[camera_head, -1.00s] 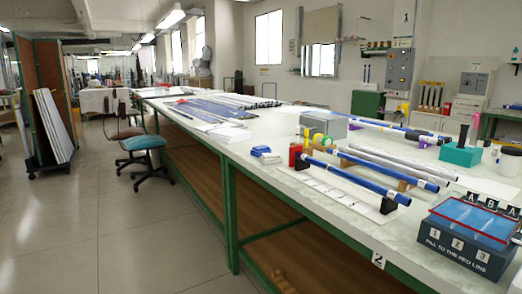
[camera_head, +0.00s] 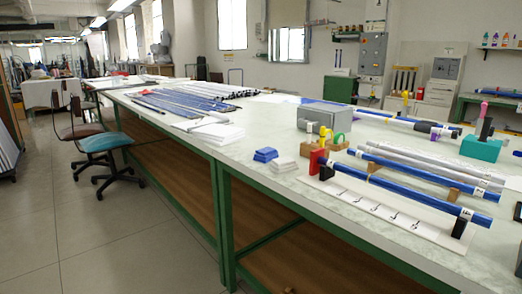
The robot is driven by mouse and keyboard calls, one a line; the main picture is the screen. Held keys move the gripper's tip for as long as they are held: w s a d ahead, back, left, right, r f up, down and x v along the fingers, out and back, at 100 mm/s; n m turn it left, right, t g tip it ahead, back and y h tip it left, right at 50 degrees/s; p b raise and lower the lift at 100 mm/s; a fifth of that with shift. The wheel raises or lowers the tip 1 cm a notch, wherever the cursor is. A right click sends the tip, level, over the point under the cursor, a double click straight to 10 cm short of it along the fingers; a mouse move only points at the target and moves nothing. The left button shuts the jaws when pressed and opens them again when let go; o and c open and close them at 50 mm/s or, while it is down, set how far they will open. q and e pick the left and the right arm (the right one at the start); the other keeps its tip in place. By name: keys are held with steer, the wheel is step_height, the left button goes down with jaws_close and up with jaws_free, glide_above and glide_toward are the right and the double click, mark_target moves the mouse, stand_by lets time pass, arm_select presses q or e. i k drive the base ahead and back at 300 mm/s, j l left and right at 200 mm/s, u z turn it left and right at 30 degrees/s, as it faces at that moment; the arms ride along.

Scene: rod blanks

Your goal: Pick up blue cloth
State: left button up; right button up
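The blue cloth (camera_head: 265,155) is a small folded stack lying on the pale worktop, left of the rod holder. A folded white cloth (camera_head: 284,164) lies just to its right. Neither of my grippers shows in the head view.
A white board with black end holders (camera_head: 462,222) carries a blue rod (camera_head: 400,193) right of the cloths. A red block (camera_head: 317,162) and a grey box (camera_head: 323,115) stand near them. More rods lie behind.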

mark_target(264, 155)
steer(key=i+j, duration=0.2)
steer(key=i+j+z, duration=0.15)
steer(key=j, duration=0.3)
steer(key=i+j, duration=0.25)
steer(key=i+j+z, duration=0.15)
steer(key=j, duration=0.3)
steer(key=i+j, duration=0.25)
steer(key=i+j+z, duration=0.15)
steer(key=j, duration=0.3)
